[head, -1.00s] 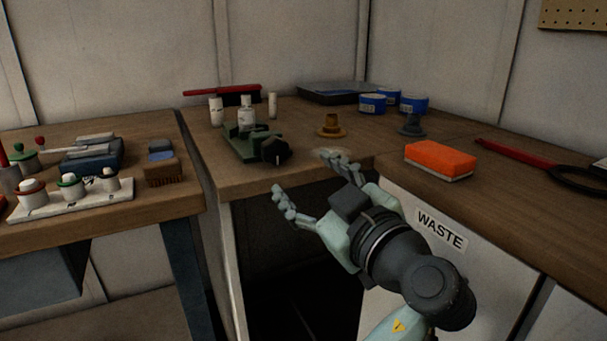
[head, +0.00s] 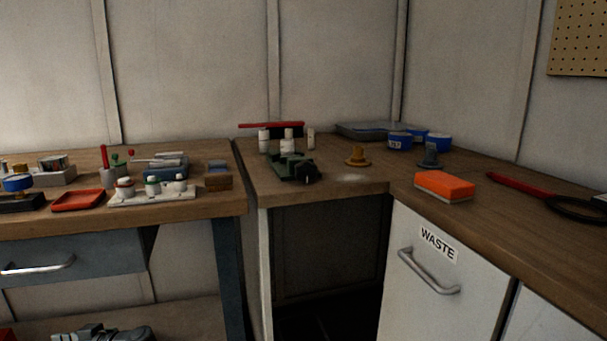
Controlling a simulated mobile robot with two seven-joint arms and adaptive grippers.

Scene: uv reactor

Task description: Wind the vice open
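The green vice (head: 292,167) sits near the front edge of the corner bench, left of its middle. Its dark round knob (head: 311,173) faces forward and to the right. A white bottle (head: 288,141) stands at the vice, behind its front part; I cannot tell if the jaws hold it. How far the jaws are open is too small to tell. Neither of my grippers shows in the head view now.
A brass fitting (head: 357,157), a dark fitting (head: 429,156) and an orange sponge (head: 444,185) stand right of the vice. White bottles and a red-handled brush (head: 271,128) are behind it. The left bench (head: 220,206) carries trays and small pots. Bench space directly right of the vice is clear.

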